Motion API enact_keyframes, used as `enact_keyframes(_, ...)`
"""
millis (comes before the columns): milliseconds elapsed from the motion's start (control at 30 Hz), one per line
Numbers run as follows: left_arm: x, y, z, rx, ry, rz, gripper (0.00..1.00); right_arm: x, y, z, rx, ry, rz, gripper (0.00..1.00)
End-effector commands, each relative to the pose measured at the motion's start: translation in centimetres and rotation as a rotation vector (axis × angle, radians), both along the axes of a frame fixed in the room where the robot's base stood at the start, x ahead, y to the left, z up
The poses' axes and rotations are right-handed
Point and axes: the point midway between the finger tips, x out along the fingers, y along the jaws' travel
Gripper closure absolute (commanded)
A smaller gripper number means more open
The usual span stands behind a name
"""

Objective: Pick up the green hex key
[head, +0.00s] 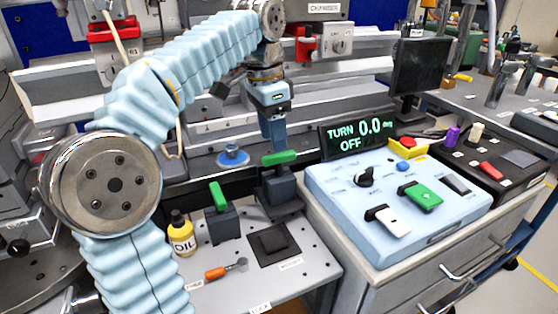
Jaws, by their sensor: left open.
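Two green handles show on the grey bench, and I cannot tell for certain which is the green hex key. One green bar-shaped handle (280,158) lies across the top of a dark block at the back. Another green handle (218,195) leans in a smaller dark block nearer the front left. Any shafts below them are hidden. My left gripper (273,138) points down just above and behind the back green handle in the picture. It is open and holds nothing visible; its fingers are small and nearly overlap here. My right gripper is out of view.
A yellow oil bottle (181,234), an orange-handled tool (222,271) and a flat dark pad (272,244) sit on the bench. A blue knob (232,156) is behind.

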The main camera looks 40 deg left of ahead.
Motion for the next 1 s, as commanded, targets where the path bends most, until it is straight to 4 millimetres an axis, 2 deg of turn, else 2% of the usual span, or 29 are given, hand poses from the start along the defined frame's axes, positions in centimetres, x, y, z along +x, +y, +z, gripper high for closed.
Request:
enact_keyframes(233, 0.2, -0.3, -2.2, 0.0, 0.001, 0.0, 0.51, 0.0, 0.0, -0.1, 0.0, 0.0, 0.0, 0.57)
enact_keyframes(500, 0.6, -1.1, -6.1, -0.001, 0.003, 0.001, 0.51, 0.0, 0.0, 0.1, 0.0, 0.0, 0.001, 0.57)
enact_keyframes(767, 0.7, -1.1, -6.6, 0.0, -0.001, 0.0, 0.51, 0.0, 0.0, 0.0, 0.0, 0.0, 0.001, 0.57)
enact_keyframes(800, 0.7, -1.1, -6.6, 0.0, -0.001, 0.0, 0.53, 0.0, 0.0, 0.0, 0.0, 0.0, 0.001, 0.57)
enact_keyframes(867, 0.7, -1.1, -6.6, 0.0, -0.001, 0.0, 0.62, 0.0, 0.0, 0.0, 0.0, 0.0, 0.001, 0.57)
enact_keyframes(1000, 0.7, -1.1, -6.6, 0.0, -0.001, 0.0, 0.83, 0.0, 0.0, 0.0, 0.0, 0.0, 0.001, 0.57)
